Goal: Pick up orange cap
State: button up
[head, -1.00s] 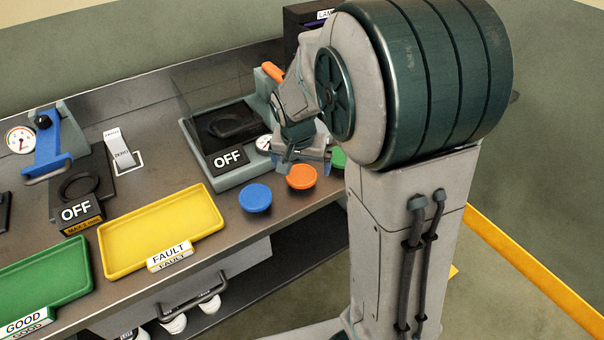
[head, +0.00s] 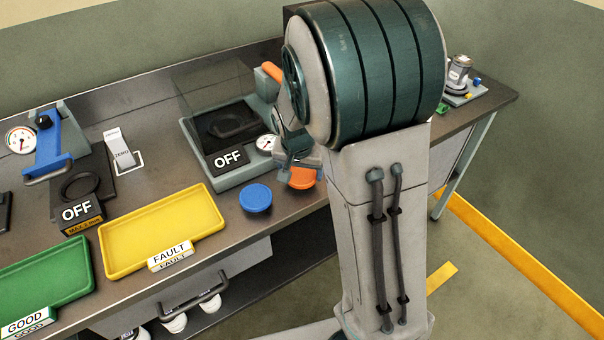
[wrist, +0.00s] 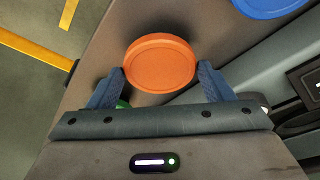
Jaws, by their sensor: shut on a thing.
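The orange cap (wrist: 160,63) is a round disc between the two blue fingers of my gripper (wrist: 160,82) in the wrist view. The fingers are shut on its sides. In the head view the orange cap (head: 302,179) shows below my gripper (head: 300,165), near the front edge of the bench. My gripper hides part of its upper side there. I cannot tell whether it touches the bench top.
A blue cap (head: 256,198) lies just left of the orange one. A yellow FAULT tray (head: 125,262), a green GOOD tray (head: 75,291) and a device marked OFF (head: 205,170) stand further left.

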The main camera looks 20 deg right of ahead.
aim_at(303, 178)
jog(key=shift+r, duration=0.5)
jog(key=v, duration=0.3)
jog(key=shift+s+d+r+b, duration=0.1)
jog(key=shift+d+r+b, duration=0.2)
jog(key=shift+r, duration=0.1)
jog(key=s+d+r+b, duration=0.1)
jog(key=s+d+r, duration=0.2)
jog(key=s+r, duration=0.3)
jog(key=s, duration=0.4)
jog(key=shift+r, duration=0.15)
jog(key=shift+s+d, duration=0.1)
jog(key=shift+s, duration=0.15)
